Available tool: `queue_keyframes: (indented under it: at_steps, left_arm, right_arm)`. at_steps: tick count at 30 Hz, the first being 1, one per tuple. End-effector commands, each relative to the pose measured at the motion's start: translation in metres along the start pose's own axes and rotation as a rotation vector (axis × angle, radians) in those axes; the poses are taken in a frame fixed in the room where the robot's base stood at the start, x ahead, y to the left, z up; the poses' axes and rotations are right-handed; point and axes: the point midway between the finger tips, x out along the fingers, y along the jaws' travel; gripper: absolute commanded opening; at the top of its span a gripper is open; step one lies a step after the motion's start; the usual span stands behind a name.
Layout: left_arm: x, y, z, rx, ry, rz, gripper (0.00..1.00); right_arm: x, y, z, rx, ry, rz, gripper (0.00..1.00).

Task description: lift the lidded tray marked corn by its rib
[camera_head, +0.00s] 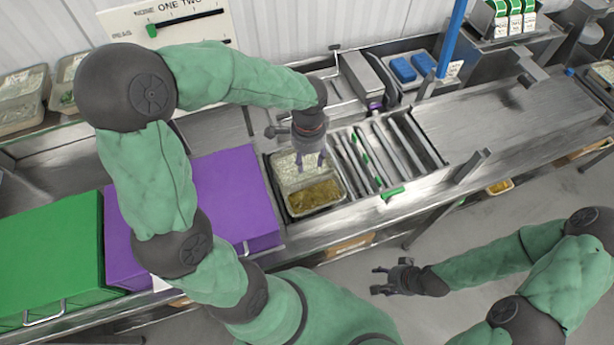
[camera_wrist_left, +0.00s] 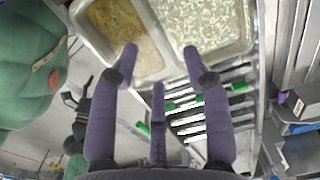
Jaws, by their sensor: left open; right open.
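I cannot make out any tray marked corn or a lid with a rib. My left gripper (camera_head: 309,163) is open and hangs over a two-part metal container. That container holds a pale, rice-like food pan (camera_head: 296,172) and a yellow-brown food pan (camera_head: 314,197). In the left wrist view, my open left gripper (camera_wrist_left: 160,58) has its fingers spread below the pale pan (camera_wrist_left: 204,22) and the yellow-brown pan (camera_wrist_left: 117,30), with nothing between them. Whether the fingertips touch anything I cannot tell. My right gripper (camera_head: 382,278) is open and empty over the floor in front of the counter.
A purple box (camera_head: 230,195) and a green box (camera_head: 50,250) stand left of the pans. A slotted rack (camera_head: 385,150) with green-marked bars lies just right. Blue blocks (camera_head: 403,69) sit in a tray behind. Lidded clear tubs (camera_head: 22,90) stand far left. The steel counter at right (camera_head: 500,110) is mostly clear.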

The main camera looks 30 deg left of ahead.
Motion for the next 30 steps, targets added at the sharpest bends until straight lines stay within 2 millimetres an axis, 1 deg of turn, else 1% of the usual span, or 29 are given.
queue_keyframes:
  at_steps: [1,7,12,16,20,26,27,29,30]
  left_arm:
    - [0.006,0.000,0.000,0.000,-0.002,0.002,0.48]
    - [0.018,0.000,0.001,0.000,-0.002,0.001,0.48]
    - [0.043,-0.001,0.002,0.000,-0.002,0.003,0.48]
    - [0.057,-0.001,0.002,-0.001,-0.001,0.003,0.48]
    - [0.062,-0.002,0.001,0.000,0.002,0.001,0.48]
    - [0.061,-0.002,0.001,0.000,0.003,0.001,0.48]
    - [0.061,-0.002,0.001,0.000,0.002,0.001,0.36]
    - [0.061,-0.002,0.001,0.000,0.002,0.001,0.19]
    - [0.061,-0.002,0.001,0.000,0.002,0.001,0.08]
  right_arm:
    - [0.001,0.000,0.000,-0.001,0.001,0.000,0.59]
    - [0.003,0.001,-0.001,-0.001,0.001,0.000,0.59]
    - [0.008,0.003,-0.001,-0.001,0.001,0.000,0.59]
    - [0.010,0.003,-0.001,-0.001,0.001,0.000,0.59]
    - [0.011,0.004,-0.001,-0.001,0.001,0.000,0.59]
    - [0.010,0.004,-0.001,-0.001,0.001,0.000,0.59]
    - [0.010,0.004,-0.001,-0.001,0.001,0.000,0.59]
    - [0.010,0.004,-0.001,-0.001,0.001,0.000,0.59]
    - [0.010,0.004,-0.001,-0.001,0.001,0.000,0.59]
